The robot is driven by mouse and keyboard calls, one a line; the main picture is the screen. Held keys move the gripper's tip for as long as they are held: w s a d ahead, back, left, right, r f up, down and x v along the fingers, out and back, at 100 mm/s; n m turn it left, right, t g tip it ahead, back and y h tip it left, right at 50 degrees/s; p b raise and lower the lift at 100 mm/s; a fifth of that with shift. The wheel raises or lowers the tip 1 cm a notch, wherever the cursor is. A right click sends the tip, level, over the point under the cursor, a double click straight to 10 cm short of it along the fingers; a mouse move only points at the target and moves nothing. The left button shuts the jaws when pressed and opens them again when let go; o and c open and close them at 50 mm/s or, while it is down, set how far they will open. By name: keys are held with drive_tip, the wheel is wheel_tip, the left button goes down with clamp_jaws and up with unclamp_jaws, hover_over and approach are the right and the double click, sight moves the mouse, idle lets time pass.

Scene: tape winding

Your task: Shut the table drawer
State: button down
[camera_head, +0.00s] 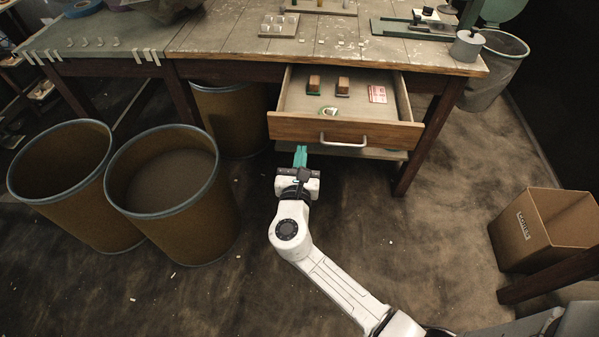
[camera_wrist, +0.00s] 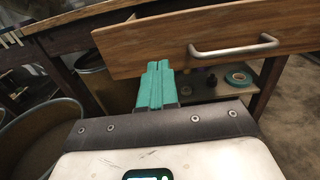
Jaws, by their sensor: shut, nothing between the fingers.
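The table drawer (camera_head: 344,131) stands pulled out from under the wooden table (camera_head: 335,47). It has a wooden front with a metal bar handle, and small blocks and a red-and-white card lie inside. My gripper (camera_head: 300,150), with teal fingers, is shut and empty just in front of the drawer front, left of the handle. In the wrist view the drawer front (camera_wrist: 150,44) spans the top, with the handle (camera_wrist: 234,47) right of the fingers (camera_wrist: 158,68). The fingertips overlap the front's lower edge there; I cannot tell whether they touch it.
Tall brown bins (camera_head: 175,190) stand on the floor to the left, and another is under the table. A cardboard box (camera_head: 527,235) is at the right. A low shelf with a teal tape roll (camera_wrist: 238,77) sits below the drawer. The floor around my arm is open.

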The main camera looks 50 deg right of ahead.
sight(311, 77)
drive_tip(key=x, duration=0.5)
drive_tip(key=shift+w+d+b, duration=0.25)
drive_tip(key=shift+b, duration=0.1)
drive_tip(key=shift+d, duration=0.1)
drive_tip(key=b+x, duration=1)
drive_tip(key=x, duration=1.5)
drive_tip(key=shift+f+b, duration=0.1)
drive_tip(key=shift+b, duration=0.2)
drive_tip(key=shift+w+d, duration=0.25)
drive_tip(key=shift+w+r, duration=0.2)
drive_tip(key=shift+r, duration=0.1)
drive_tip(key=shift+d+r, duration=0.1)
